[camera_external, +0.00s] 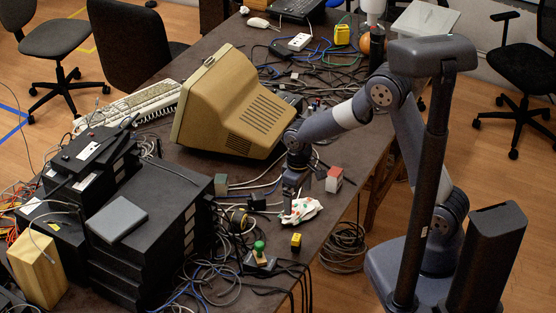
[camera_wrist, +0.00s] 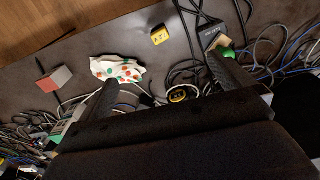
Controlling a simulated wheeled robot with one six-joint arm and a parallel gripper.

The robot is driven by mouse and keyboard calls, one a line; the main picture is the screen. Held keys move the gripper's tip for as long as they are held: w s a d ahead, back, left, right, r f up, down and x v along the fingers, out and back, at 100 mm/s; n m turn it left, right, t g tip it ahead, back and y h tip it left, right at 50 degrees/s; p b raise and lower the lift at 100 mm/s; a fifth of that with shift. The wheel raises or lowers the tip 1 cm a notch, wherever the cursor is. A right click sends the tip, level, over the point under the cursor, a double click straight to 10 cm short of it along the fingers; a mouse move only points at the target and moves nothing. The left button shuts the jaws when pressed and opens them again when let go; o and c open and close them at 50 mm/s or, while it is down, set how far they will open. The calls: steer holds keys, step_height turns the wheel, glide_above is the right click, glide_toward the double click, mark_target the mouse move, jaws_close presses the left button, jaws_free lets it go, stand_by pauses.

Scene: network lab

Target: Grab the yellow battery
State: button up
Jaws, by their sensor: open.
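A small yellow block with dark markings, which looks like the yellow battery (camera_external: 296,241), sits on the table near its front edge. It also shows at the top middle of the wrist view (camera_wrist: 160,37), apart from both fingers. My gripper (camera_external: 288,207) points down over the table, behind and slightly left of the yellow block in the external view. In the wrist view its two fingers (camera_wrist: 166,82) are spread apart, and nothing is seen held between them.
A white crumpled cloth with coloured spots (camera_external: 301,210) lies by my gripper. A red and white box (camera_external: 334,180) stands to its right. A green-knobbed device (camera_external: 259,256) and loose cables (camera_external: 215,275) lie left of the yellow block. A beige monitor (camera_external: 225,110) stands behind.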

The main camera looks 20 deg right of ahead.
mark_target(300, 242)
steer(key=c, duration=0.9)
steer(key=w+d+f+t+y+b, duration=0.1)
steer(key=d+f+t+y+b, duration=0.1)
steer(key=f+b, duration=0.3)
steer(key=w+d+f+n+t+y+b, duration=0.1)
steer(key=d+f+t+y+b, duration=0.1)
steer(key=f+b, duration=0.3)
steer(key=w+d+f+t+y+b, duration=0.1)
steer(key=d+f+t+y+b, duration=0.2)
steer(key=f+b, duration=0.2)
steer(key=shift+d+t+b, duration=0.3)
steer(key=shift+d+b, duration=0.05)
steer(key=shift+b, duration=1.4)
steer(key=s+n+y+b, duration=0.1)
steer(key=s+y+b, duration=0.3)
steer(key=s, duration=0.2)
steer(key=x, duration=0.4)
steer(key=s+b+x, duration=0.1)
steer(key=x, duration=0.1)
steer(key=shift+a, duration=0.35)
steer(key=a+f, duration=0.1)
steer(key=w+a+f, duration=0.1)
steer(key=a, duration=0.1)
steer(key=shift+w+a+f+b, duration=0.1)
steer(key=shift+w+f+b, duration=0.1)
steer(key=shift+b, duration=0.15)
steer(key=shift+w+a+f, duration=0.2)
steer(key=shift+w+a, duration=0.05)
steer(key=shift+a, duration=0.15)
